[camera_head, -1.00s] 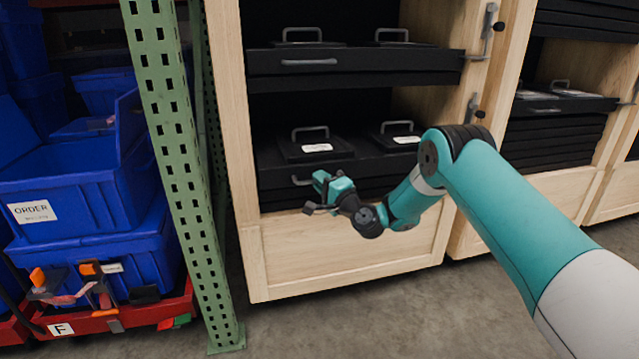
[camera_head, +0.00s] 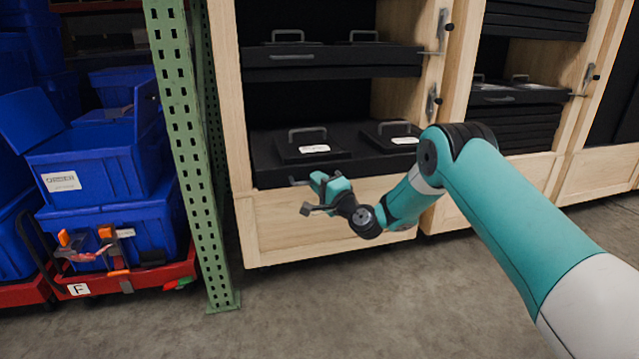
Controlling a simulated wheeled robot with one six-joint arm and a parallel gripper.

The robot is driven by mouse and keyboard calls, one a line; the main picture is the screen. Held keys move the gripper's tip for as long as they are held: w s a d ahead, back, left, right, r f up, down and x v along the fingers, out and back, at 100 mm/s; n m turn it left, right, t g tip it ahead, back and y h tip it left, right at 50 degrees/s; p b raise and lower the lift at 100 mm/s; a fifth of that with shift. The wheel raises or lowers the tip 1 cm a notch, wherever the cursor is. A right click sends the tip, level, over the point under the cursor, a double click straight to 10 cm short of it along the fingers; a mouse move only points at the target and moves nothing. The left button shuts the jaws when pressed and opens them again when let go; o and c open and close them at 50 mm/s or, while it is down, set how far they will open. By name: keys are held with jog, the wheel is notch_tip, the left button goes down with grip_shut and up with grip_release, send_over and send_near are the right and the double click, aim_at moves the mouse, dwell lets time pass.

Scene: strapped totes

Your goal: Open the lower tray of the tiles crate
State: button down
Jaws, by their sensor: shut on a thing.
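The tiles crate (camera_head: 330,228) is a light wooden cabinet with black trays. Its lower tray (camera_head: 270,177) carries lidded sample boards (camera_head: 312,145) with grey handles and white labels. The tray appears pulled forward somewhat, its front near the wooden panel's upper edge. My gripper (camera_head: 309,196) is at the left part of the tray's front, shut on the tray handle (camera_head: 298,182), which is partly hidden by the jaws.
Grey latches (camera_head: 432,103) are on the crate's right post. A green perforated post (camera_head: 190,150) stands close on the left, beside blue bins (camera_head: 100,165) on a red dolly (camera_head: 130,280). More crates are on the right. The concrete floor (camera_head: 400,300) in front is clear.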

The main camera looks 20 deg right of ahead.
jog(key=shift+d, duration=0.1)
jog(key=c, duration=1.2)
grip_release()
jog(key=shift+b+v, duration=8.65)
jog(key=shift+b, duration=1.95)
jog(key=shift+f, duration=0.1)
